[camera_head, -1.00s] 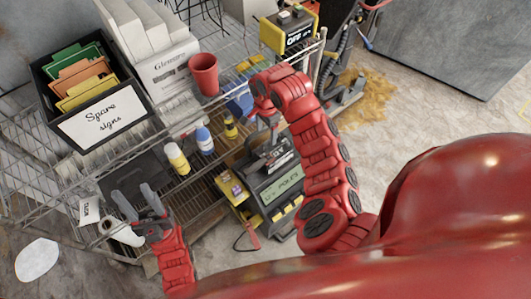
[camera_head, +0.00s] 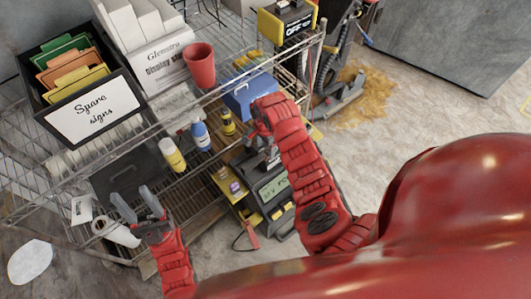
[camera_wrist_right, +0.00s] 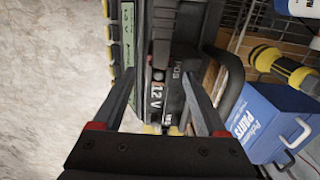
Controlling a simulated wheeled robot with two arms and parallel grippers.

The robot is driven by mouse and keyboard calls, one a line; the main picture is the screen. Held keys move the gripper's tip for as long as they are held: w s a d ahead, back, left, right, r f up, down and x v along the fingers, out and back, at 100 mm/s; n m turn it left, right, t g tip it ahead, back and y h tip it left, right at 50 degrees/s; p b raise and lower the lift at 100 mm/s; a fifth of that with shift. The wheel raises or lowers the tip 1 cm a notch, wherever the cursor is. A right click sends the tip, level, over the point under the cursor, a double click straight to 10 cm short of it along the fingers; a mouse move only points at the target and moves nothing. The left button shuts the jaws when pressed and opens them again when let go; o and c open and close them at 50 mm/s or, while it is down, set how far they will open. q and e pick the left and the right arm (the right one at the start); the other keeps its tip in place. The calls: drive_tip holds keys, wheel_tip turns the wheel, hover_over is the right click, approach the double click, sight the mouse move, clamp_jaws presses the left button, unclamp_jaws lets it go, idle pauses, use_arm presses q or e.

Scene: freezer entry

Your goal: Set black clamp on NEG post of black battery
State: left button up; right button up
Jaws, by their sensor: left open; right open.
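A black battery (camera_wrist_right: 176,82) marked "12 V" and "POS" shows in the right wrist view, between and beyond my right gripper's fingers. My right gripper (camera_wrist_right: 158,88) is open, with nothing visibly held. In the head view, my right arm partly hides the battery area. I cannot make out the black clamp or the NEG post. A red handle-like piece (camera_head: 249,236) with a dark cable hangs at the lower shelf front. My left gripper (camera_head: 135,202) is open and empty in front of the shelf's left end.
A tester with a green display (camera_head: 272,188) stands beside the battery. The floor at right (camera_head: 420,110) is open.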

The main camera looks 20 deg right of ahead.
drive_tip(key=shift+f, duration=1.3)
clamp_jaws()
